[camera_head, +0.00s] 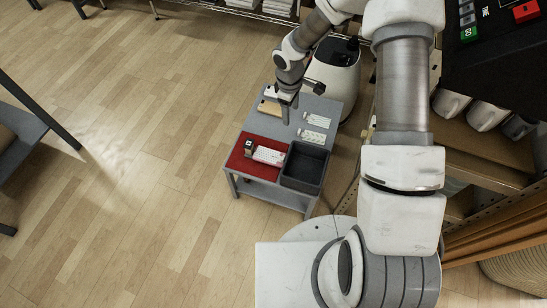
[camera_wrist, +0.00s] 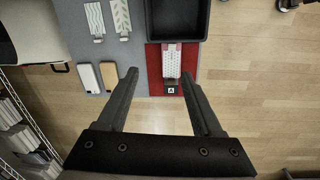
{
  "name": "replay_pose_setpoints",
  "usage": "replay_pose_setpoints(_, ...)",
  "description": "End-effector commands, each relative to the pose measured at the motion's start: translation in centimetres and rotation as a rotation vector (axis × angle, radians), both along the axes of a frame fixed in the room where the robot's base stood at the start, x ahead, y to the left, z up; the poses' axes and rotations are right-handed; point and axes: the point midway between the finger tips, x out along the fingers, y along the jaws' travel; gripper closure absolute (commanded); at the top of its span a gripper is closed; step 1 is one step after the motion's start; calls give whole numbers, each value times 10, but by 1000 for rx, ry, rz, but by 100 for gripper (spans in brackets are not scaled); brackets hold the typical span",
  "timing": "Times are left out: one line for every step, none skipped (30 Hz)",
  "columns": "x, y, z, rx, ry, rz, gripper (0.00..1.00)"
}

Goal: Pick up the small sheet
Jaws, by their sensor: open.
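Several patterned white pieces lie on a small grey table (camera_head: 235,168), and I cannot tell which is the small sheet. Two pale strips, one striped (camera_wrist: 95,20) and one leaf-patterned (camera_wrist: 120,18), lie side by side on the grey top at the upper left of the wrist view. A pink-and-white patterned piece (camera_wrist: 172,58) lies on a red mat (camera_wrist: 154,65), with a black tag marked A (camera_wrist: 170,89) at its near end. My gripper (camera_wrist: 160,77) is open and empty above the table.
A dark open tray (camera_head: 304,165) stands beside the red mat. A white block (camera_wrist: 88,77) and a tan block (camera_wrist: 109,76) lie on the grey top. A white rounded machine (camera_head: 335,70) stands behind the table.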

Motion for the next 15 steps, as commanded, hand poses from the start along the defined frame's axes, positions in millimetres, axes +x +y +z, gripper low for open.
replay_pose_setpoints(-3, 5, -26, 13, 19, 20, 32)
replay_pose_setpoints(-3, 8, -36, 20, 25, 32, 32)
replay_pose_setpoints(-4, 12, -49, 29, 32, 48, 32)
replay_pose_setpoints(-5, 15, -57, 36, 38, 58, 32)
replay_pose_setpoints(-6, 17, -64, 41, 42, 67, 32)
replay_pose_setpoints(-6, 20, -73, 48, 47, 78, 32)
replay_pose_setpoints(-7, 22, -78, 51, 51, 83, 32)
replay_pose_setpoints(-8, 23, -82, 55, 52, 88, 32)
replay_pose_setpoints(-9, 24, -86, 58, 55, 93, 32)
replay_pose_setpoints(-9, 25, -89, 61, 56, 96, 32)
replay_pose_setpoints(-9, 26, -92, 62, 57, 99, 32)
replay_pose_setpoints(-9, 26, -95, 63, 57, 101, 32)
replay_pose_setpoints(-9, 26, -99, 65, 58, 102, 32)
replay_pose_setpoints(-9, 27, -103, 65, 59, 102, 32)
replay_pose_setpoints(-10, 27, -110, 65, 60, 102, 32)
